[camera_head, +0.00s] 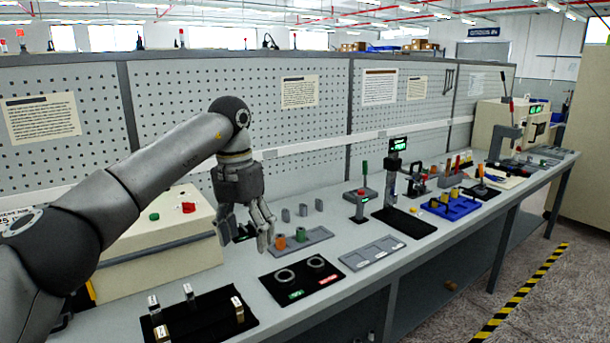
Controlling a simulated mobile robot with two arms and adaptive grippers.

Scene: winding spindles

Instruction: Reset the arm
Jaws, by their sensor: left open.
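My left arm comes in from the left, with its elbow raised over the bench. My left gripper (245,238) points down above the bench (352,222), its fingers spread apart with nothing seen between them. It hangs left of a grey tray (318,241) with orange and green spindle parts and behind a black mat (262,285). Part of what lies behind the gripper is hidden. My right gripper does not show.
A beige box (165,240) with red and green buttons stands left of the gripper. A black stand (205,322) with small metal blocks is in front. A flat grey tray (372,253), a display post (392,165) and a blue tray (452,208) stand rightward. A perforated panel (200,80) closes the back.

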